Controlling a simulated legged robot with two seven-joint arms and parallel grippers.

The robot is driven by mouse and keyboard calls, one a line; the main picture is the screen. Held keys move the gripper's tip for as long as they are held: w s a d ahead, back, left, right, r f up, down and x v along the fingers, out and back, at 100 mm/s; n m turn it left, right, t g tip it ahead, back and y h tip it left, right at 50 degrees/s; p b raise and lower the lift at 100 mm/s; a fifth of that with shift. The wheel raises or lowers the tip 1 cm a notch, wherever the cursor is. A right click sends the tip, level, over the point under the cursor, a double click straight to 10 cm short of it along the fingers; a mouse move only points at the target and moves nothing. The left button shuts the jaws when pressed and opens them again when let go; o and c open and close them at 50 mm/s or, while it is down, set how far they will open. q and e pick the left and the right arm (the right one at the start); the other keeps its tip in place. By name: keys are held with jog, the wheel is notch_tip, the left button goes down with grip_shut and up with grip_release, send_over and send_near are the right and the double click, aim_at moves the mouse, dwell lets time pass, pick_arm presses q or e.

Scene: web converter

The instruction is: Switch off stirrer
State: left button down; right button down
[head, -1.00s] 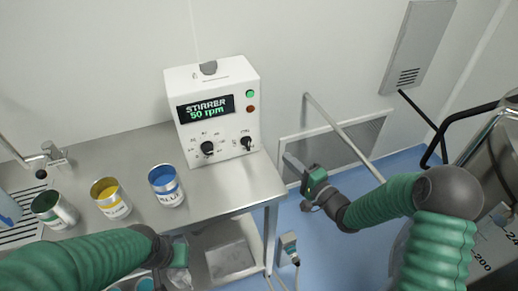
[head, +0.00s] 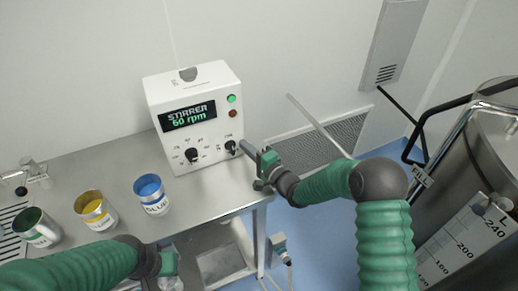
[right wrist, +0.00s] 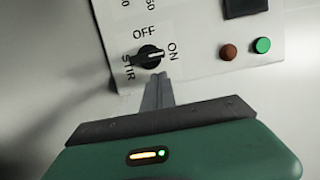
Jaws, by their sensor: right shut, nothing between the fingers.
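The white stirrer box (head: 205,165) stands on the metal table, its display (head: 188,116) lit with "STIRRER" and a green rpm reading. Its small black switch knob (head: 231,147) is at the lower right of the front. In the right wrist view the switch knob (right wrist: 149,56) has its white mark pointing right toward ON, with OFF printed above it. My right gripper (head: 244,147) is shut and empty, its tips (right wrist: 157,78) just below the knob in the wrist view; contact cannot be told. My left gripper (head: 168,271) is low at the bottom edge, its fingers unclear.
A larger dial (head: 191,155) sits left of the switch. A green button (head: 232,99) and a red button (head: 233,114) are above it. Blue (head: 152,194), yellow (head: 96,210) and green (head: 37,228) cans stand on the table left. A steel tank (head: 470,200) is at right.

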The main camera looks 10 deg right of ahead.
jog(key=shift+s+a, duration=0.3)
jog(key=shift+a, duration=0.4)
